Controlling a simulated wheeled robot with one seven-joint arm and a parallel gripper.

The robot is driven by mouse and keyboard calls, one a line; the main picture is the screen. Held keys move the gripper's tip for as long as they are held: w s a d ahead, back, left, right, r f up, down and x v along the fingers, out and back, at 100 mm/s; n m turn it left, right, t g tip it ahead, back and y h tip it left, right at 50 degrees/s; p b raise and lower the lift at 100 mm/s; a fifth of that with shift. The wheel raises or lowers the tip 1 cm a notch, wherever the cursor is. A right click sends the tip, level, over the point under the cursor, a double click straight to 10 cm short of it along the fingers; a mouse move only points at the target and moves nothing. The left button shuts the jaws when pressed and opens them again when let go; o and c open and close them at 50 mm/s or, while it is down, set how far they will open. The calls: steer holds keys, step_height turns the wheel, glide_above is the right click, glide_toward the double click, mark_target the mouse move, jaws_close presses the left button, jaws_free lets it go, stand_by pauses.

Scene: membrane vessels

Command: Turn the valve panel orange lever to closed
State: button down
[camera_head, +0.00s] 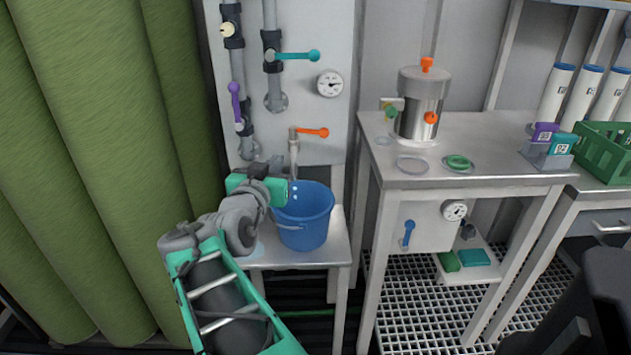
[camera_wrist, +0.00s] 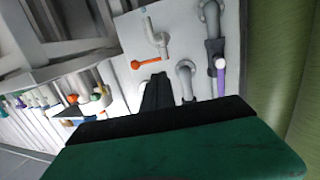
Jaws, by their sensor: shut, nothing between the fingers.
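The orange lever (camera_head: 313,131) sits on a grey tap low on the white valve panel (camera_head: 320,30). It points right, roughly level, across the downward spout. In the wrist view the orange lever (camera_wrist: 147,63) is just beyond the fingers. My gripper (camera_head: 275,164) is shut and empty, below and left of the lever, close to the panel and apart from the lever. In the wrist view my gripper (camera_wrist: 157,92) shows as dark fingers, partly hidden behind the green housing. Small pale drops appear under the spout, above a blue bucket (camera_head: 303,222).
Other valves share the panel: a teal lever (camera_head: 297,56), a purple lever (camera_head: 235,102) and a gauge (camera_head: 330,84). The bucket stands on a small metal table (camera_head: 325,255). A steel bench (camera_head: 430,180) with a vessel (camera_head: 421,103) is right. Green curtain (camera_head: 90,150) hangs left.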

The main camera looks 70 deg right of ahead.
steer(key=s+d+f+g+h, duration=0.1)
steer(key=s+d, duration=0.1)
steer(key=s, duration=0.1)
steer(key=b, duration=0.2)
glide_toward(316, 133)
steer(key=shift+m, duration=0.4)
steer(key=d, duration=0.2)
steer(key=w+d, duration=0.1)
steer(key=d, duration=0.1)
steer(key=w+d, duration=0.1)
steer(key=d, duration=0.1)
steer(key=shift+d+f, duration=0.1)
steer(key=shift+d, duration=0.25)
steer(key=shift+s+d+b, duration=0.3)
steer(key=shift+d+b, duration=0.7)
steer(key=shift+b, duration=0.3)
